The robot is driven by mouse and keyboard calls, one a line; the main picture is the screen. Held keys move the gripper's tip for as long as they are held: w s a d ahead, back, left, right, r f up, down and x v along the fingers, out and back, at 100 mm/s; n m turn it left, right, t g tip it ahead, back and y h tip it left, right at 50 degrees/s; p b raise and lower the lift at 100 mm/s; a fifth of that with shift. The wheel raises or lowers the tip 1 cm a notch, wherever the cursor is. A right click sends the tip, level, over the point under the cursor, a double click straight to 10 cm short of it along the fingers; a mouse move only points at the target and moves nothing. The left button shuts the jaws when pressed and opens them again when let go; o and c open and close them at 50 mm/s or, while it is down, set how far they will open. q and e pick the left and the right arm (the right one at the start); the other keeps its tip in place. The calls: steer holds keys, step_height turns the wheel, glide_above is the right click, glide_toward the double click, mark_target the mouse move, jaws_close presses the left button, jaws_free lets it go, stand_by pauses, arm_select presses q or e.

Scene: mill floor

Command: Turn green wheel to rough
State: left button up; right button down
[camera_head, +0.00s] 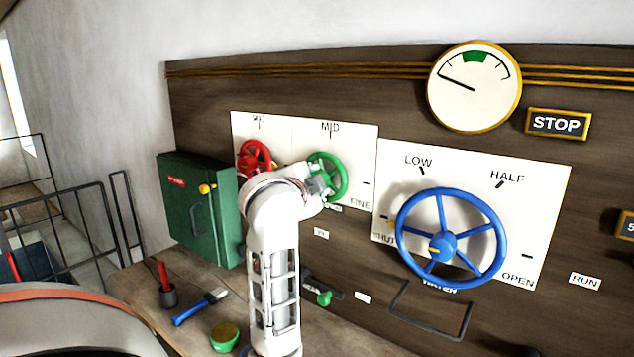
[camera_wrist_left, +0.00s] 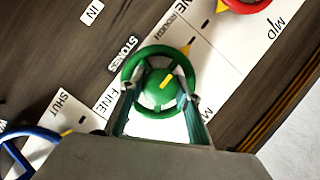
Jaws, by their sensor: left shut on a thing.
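The green wheel (camera_head: 341,178) is on a white panel labelled MID and FINE. My left gripper (camera_head: 322,182) is at its left side, partly hidden by my arm. In the left wrist view, the green wheel (camera_wrist_left: 163,106) sits between the two fingers of my left gripper (camera_wrist_left: 160,97), which is shut on the wheel, one finger at each side of the rim. The yellow pointer (camera_wrist_left: 186,49) on the wheel aims toward the ROUGH label (camera_wrist_left: 173,24); I cannot tell whether it lines up exactly with a mark. My right gripper is in neither view.
A red wheel (camera_head: 243,162) is left of the green one, and a large blue wheel (camera_head: 488,222) is to the right. A green box (camera_head: 183,220) hangs at the left.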

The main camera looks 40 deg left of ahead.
arm_select(q)
steer(key=o, duration=1.1)
steer(key=shift+f, duration=0.1)
